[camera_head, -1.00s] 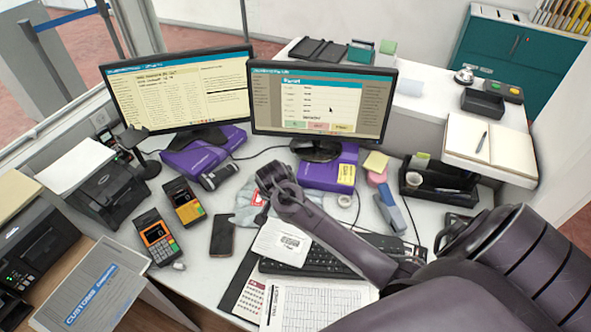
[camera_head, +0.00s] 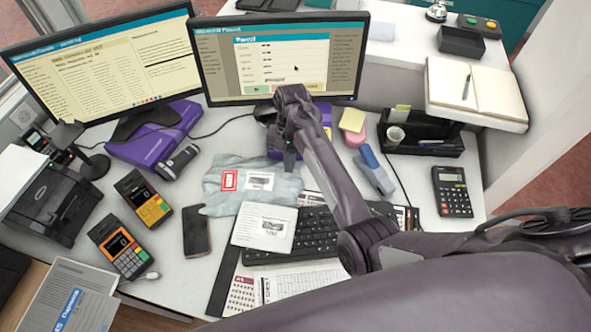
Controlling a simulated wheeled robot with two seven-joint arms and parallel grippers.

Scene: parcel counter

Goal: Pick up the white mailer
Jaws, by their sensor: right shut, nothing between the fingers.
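A flat white mailer (camera_head: 252,236) with a printed label lies on the desk, its right part over the keyboard's left end. Behind it lies a crumpled pale grey plastic bag (camera_head: 224,203) with a red-marked label and a white label. My right gripper (camera_head: 288,163) hangs at the end of my bent right arm, over or just behind the right end of the grey bag. It is shut and empty, apart from the white mailer. Its fingertips are small and dark here. My left gripper is out of view.
A black keyboard (camera_head: 318,232) and printed sheets (camera_head: 300,283) lie in front, partly behind my arm. A phone (camera_head: 197,233) and two card terminals (camera_head: 120,249) are on the left. Monitors (camera_head: 280,60) stand behind. A stapler (camera_head: 374,172) and calculator (camera_head: 452,190) are on the right.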

